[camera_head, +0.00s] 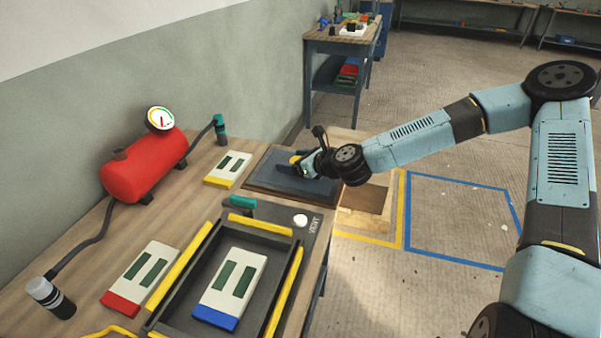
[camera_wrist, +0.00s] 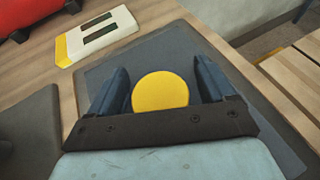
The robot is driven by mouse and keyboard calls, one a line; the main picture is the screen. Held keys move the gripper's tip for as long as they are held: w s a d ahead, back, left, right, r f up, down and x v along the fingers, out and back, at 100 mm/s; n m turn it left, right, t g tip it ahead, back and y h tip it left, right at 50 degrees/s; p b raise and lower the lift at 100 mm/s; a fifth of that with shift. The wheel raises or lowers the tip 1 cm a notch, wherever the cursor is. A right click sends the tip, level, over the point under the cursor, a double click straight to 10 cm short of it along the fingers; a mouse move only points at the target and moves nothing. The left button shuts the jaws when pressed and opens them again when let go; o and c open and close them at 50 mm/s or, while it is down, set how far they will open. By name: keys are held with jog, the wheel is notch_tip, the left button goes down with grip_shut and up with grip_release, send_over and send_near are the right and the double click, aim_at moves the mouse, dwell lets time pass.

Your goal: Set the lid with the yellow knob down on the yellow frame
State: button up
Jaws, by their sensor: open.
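The lid (camera_head: 262,180) is a dark grey flat plate lying at the far end of the workbench. It also shows in the wrist view (camera_wrist: 180,55). Its yellow knob (camera_wrist: 160,91) sits between the two fingers of my gripper (camera_wrist: 163,90), with a gap on each side. In the head view my gripper (camera_head: 303,170) is over the lid and hides most of the knob. My gripper is open. The yellow frame (camera_head: 184,262) is a dark tray edged with yellow bars, nearer on the bench. A white block with a blue end (camera_head: 232,285) lies inside it.
A white block with a yellow end (camera_head: 228,168) lies left of the lid, and one with a red end (camera_head: 143,275) left of the frame. A red tank with a gauge (camera_head: 145,165) stands at the back. A white button (camera_head: 300,220) is beside the frame.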

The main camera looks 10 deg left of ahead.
jog(key=shift+c, duration=0.4)
jog(key=shift+r, duration=0.1)
grip_shut()
